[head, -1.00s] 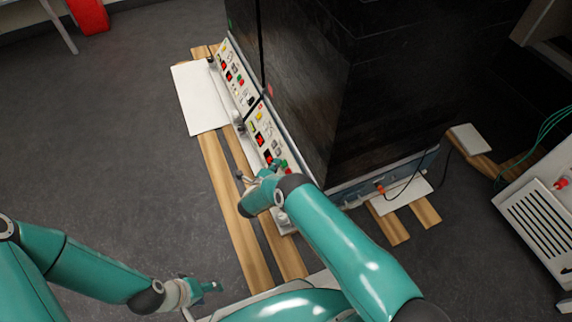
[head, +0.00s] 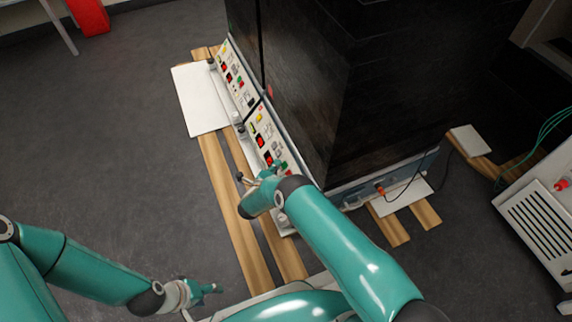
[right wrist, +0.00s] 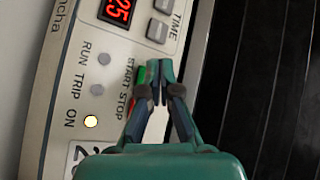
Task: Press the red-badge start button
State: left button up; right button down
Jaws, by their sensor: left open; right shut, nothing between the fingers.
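The near control panel (head: 266,140) is on the front of the black machine, with a small red mark (head: 269,91) on the dark face above it. In the right wrist view, the panel (right wrist: 120,55) has START and STOP labels, a green button (right wrist: 141,75) by START and a partly hidden red one by STOP. My right gripper (right wrist: 155,78) is shut and empty, its tips over or beside the green button; contact cannot be told. In the head view, my right arm hides part of the near panel. My left gripper (head: 212,288) is open and empty, low over the floor, away from the panels.
A second, similar panel (head: 234,75) is further along the machine. The black cabinet (head: 345,80) stands close behind the panels. Wooden slats (head: 222,170) and a white plate (head: 200,98) lie in front. The floor on the left is clear.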

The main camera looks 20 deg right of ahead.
dwell(0.3)
jog(key=shift+d+f+b, duration=0.25)
jog(key=shift+d+b, duration=0.05)
jog(key=shift+b, duration=0.2)
